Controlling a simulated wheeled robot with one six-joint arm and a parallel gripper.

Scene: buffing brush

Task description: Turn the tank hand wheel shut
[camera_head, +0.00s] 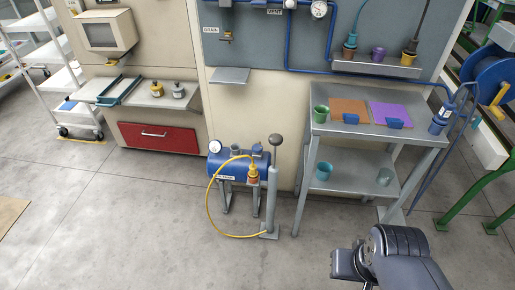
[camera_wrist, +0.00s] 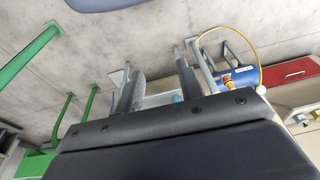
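The blue tank (camera_head: 226,165) stands on grey legs on the floor, against the cream wall. It has a white gauge at its left end and small fittings on top. A small blue knob-like part (camera_head: 257,149) sits above its right end; I cannot tell surely whether this is the hand wheel or how far it is turned. The tank also shows in the wrist view (camera_wrist: 236,78), partly behind my gripper body. My gripper (camera_wrist: 157,72) has its two dark fingers apart, with nothing seen between them. In the head view my arm is at bottom right, apart from the tank.
A yellow hose (camera_head: 211,205) loops from the tank to a grey hand pump (camera_head: 271,195) just right of it. A grey two-shelf cart (camera_head: 308,165) stands further right with cups and coloured mats. Green legs (camera_head: 468,195) stand at far right. The floor in front is clear.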

